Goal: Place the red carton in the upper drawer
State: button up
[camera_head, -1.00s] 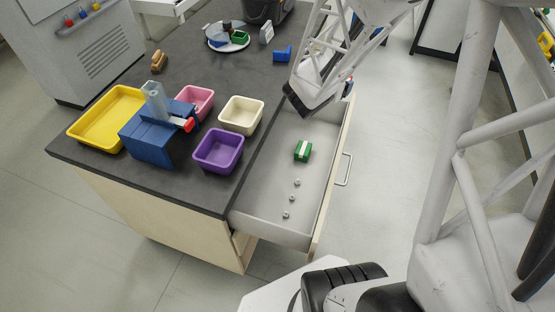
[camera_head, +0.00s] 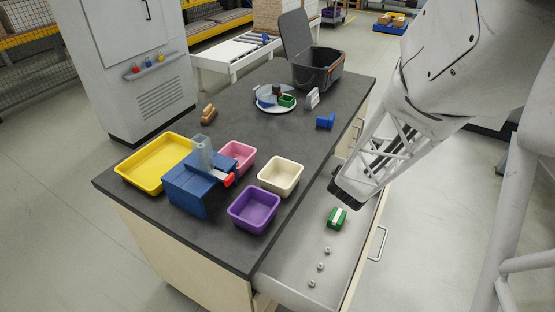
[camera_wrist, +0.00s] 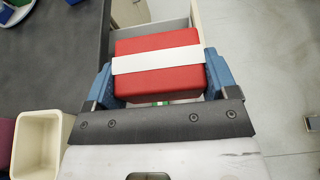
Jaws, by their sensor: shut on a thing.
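The red carton (camera_wrist: 160,78) with a white band fills the middle of the wrist view. My gripper (camera_wrist: 160,85) is shut on it, with a blue finger on each side. In the head view my gripper is hidden behind my arm above the drawer, and the carton does not show there. The upper drawer (camera_head: 301,262) is pulled open at the bench's right side. Inside it lie a green carton (camera_head: 337,218) with a white band and several small metal nuts (camera_head: 320,266). The carton is held above the drawer; its exact height I cannot tell.
On the dark bench top (camera_head: 240,130) stand a yellow tray (camera_head: 152,184), a blue block device (camera_head: 187,190), and pink (camera_head: 238,157), cream (camera_head: 281,190) and purple (camera_head: 254,224) bins. A round plate (camera_head: 268,106) and a grey lidded bin (camera_head: 318,82) are farther back. The drawer floor has bare room.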

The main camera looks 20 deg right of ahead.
notch_tip(320, 180, down, 22)
jog(key=shift+r, duration=0.15)
dwell(0.3)
jog(key=w+d, duration=0.3)
jog(key=w, duration=0.4)
jog(key=w+d+f, duration=0.1)
jog(key=w+d, duration=0.3)
jog(key=w, duration=0.3)
jog(key=shift+w+f, duration=0.2)
jog(key=shift+f, duration=0.05)
jog(key=shift+f, duration=1.75)
jog(key=shift+f, duration=0.6)
jog(key=o, duration=0.8)
jog(key=shift+o, duration=0.2)
jog(key=shift+r, duration=0.1)
